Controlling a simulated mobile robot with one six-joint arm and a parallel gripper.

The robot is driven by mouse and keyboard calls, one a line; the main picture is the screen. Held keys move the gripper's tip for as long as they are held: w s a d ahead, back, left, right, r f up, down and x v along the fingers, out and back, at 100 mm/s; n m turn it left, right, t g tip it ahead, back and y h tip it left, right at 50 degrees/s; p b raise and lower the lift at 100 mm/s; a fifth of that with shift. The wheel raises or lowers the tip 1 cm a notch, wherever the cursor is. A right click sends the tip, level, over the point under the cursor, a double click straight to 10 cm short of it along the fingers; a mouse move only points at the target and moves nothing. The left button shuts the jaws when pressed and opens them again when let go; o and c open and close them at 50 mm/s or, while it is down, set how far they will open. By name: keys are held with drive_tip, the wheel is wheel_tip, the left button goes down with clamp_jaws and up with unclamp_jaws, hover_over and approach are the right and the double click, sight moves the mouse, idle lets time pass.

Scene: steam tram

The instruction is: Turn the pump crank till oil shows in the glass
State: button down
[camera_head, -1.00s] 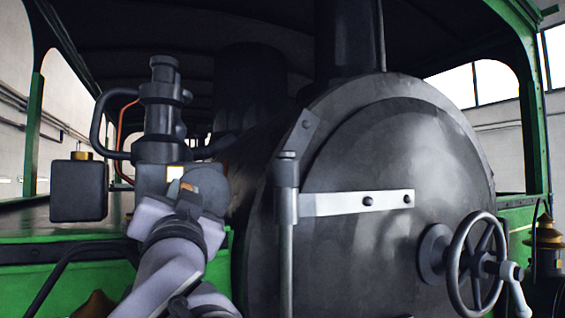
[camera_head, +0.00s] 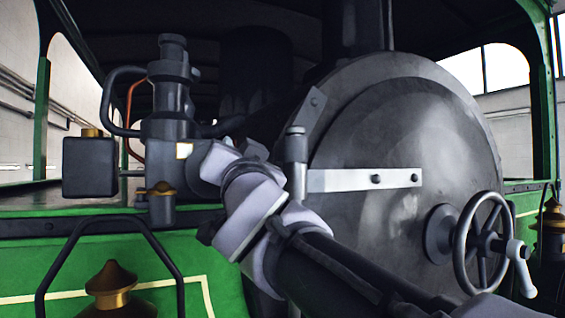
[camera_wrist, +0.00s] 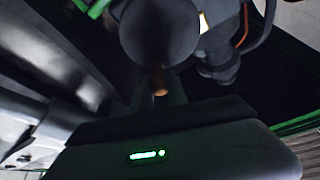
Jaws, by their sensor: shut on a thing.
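The dark pump (camera_head: 168,125) stands left of the boiler front in the head view. A small pale window (camera_head: 183,150) is on its body and also shows at the top of the wrist view (camera_wrist: 204,22); I cannot tell whether oil is in it. In the wrist view a dark round crank disc (camera_wrist: 158,30) is close ahead of my gripper (camera_wrist: 159,88). The jaws are shut on the copper-coloured crank handle (camera_wrist: 160,80). In the head view my arm hides the handle and much of the disc.
A dark box (camera_head: 90,166) with a brass cap is left of the pump. The round boiler door (camera_head: 400,130) has a handwheel (camera_head: 480,245) at lower right. A black rail (camera_head: 110,222) and a brass-topped fitting (camera_head: 110,280) stand in front at lower left.

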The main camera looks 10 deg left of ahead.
sight(213, 190)
drive_tip(key=a+f+b, duration=0.1)
drive_tip(key=f, duration=0.1)
drive_tip(key=s+a+f+b, duration=0.1)
drive_tip(key=f+b, duration=0.1)
drive_tip(key=f, duration=0.1)
drive_tip(key=s+a+f+b, duration=0.1)
drive_tip(key=f, duration=0.2)
drive_tip(key=shift+f, duration=0.2)
idle(0.3)
drive_tip(key=c, duration=1.1)
unclamp_jaws()
drive_tip(key=shift+w+a, duration=0.1)
drive_tip(key=shift+c, duration=0.2)
drive_tip(key=shift+r, duration=0.1)
drive_tip(key=shift+b, duration=0.35)
